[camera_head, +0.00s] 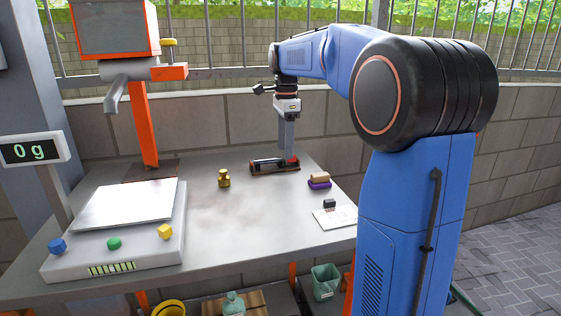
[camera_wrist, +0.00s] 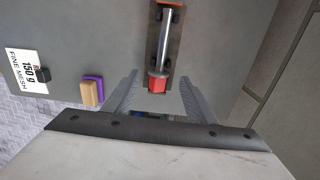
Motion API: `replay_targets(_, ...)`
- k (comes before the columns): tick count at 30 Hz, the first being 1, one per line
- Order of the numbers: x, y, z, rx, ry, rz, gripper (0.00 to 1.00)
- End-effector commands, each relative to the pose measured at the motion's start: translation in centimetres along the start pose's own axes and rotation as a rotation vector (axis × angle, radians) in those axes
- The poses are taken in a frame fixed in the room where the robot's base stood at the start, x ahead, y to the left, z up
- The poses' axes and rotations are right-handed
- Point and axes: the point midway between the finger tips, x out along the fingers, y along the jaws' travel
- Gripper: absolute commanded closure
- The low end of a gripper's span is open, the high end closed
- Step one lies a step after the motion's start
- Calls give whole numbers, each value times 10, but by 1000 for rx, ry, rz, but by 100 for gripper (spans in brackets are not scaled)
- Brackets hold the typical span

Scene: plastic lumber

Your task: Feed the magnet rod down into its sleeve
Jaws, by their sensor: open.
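The magnet rod (camera_wrist: 165,40) is a shiny metal bar with a red knob (camera_wrist: 157,85) at one end. It lies flat in a dark holder (camera_wrist: 176,22) on the table; the holder also shows in the head view (camera_head: 262,172). My gripper (camera_head: 288,155) points down over the knob end of the rod. In the wrist view its two fingers (camera_wrist: 159,79) are open, apart on either side of the red knob. I cannot tell whether they touch it. I cannot pick out the sleeve for certain; an orange stand with a grey slanted tube (camera_head: 116,92) is at the back left.
A scale (camera_head: 125,203) reading 0 g stands at the left with small coloured blocks. A brass weight (camera_head: 224,178) stands mid-table. A tan and purple brush-like block (camera_head: 319,181) and a labelled card (camera_head: 334,217) lie at the right. The front middle of the table is clear.

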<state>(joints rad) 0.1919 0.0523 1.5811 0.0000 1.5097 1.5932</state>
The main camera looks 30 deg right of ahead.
Motion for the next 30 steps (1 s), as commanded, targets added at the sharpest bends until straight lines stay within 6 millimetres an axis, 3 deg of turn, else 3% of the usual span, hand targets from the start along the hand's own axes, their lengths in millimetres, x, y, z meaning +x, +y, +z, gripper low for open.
replay_targets(6,27,3,-1,0,0,1,49)
replay_targets(16,32,2,0,0,0,0,49)
replay_targets(22,32,2,0,0,0,0,97)
replay_targets(30,31,2,0,0,0,-1,97)
